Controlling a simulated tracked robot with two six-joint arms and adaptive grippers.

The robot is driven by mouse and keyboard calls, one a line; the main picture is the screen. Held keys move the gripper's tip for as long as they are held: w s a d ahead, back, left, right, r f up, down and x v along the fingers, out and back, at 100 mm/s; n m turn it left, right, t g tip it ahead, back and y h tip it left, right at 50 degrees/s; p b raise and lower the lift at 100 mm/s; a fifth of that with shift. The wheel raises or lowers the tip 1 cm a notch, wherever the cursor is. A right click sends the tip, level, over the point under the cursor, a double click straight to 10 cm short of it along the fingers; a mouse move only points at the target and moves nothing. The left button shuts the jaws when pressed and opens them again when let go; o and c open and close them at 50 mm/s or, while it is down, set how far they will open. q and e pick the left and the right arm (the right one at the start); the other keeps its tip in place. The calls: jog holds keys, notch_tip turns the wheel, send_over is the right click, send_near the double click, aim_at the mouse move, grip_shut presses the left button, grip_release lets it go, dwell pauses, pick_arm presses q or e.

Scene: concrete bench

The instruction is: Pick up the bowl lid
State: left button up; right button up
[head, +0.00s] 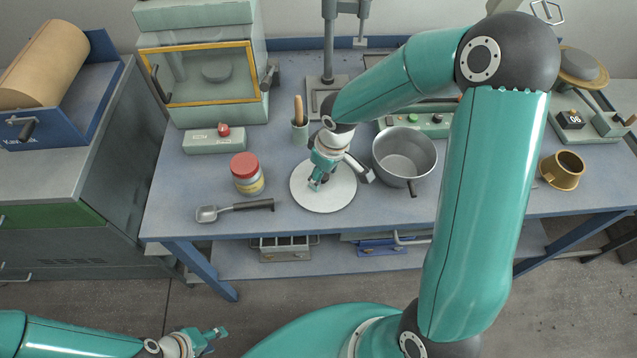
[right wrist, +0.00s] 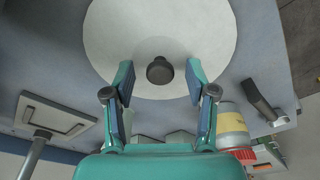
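The bowl lid (head: 337,200) is a flat, pale round disc lying on the blue bench. In the right wrist view the lid (right wrist: 210,50) has a dark round knob (right wrist: 159,71) near its lower middle. My right gripper (head: 315,185) is over the lid in the head view. In the right wrist view its fingers (right wrist: 160,83) are spread, one on each side of the knob, with gaps to it. My left gripper (head: 212,338) is at the lower left, away from the bench, its fingers small and unclear. The grey bowl (head: 404,152) stands right of the lid, open and empty.
A jar with a red top (head: 246,174) and a scoop (head: 236,208) lie left of the lid. A brass mug (head: 562,170) is at the right.

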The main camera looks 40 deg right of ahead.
grip_shut()
jog(key=shift+r, duration=0.1)
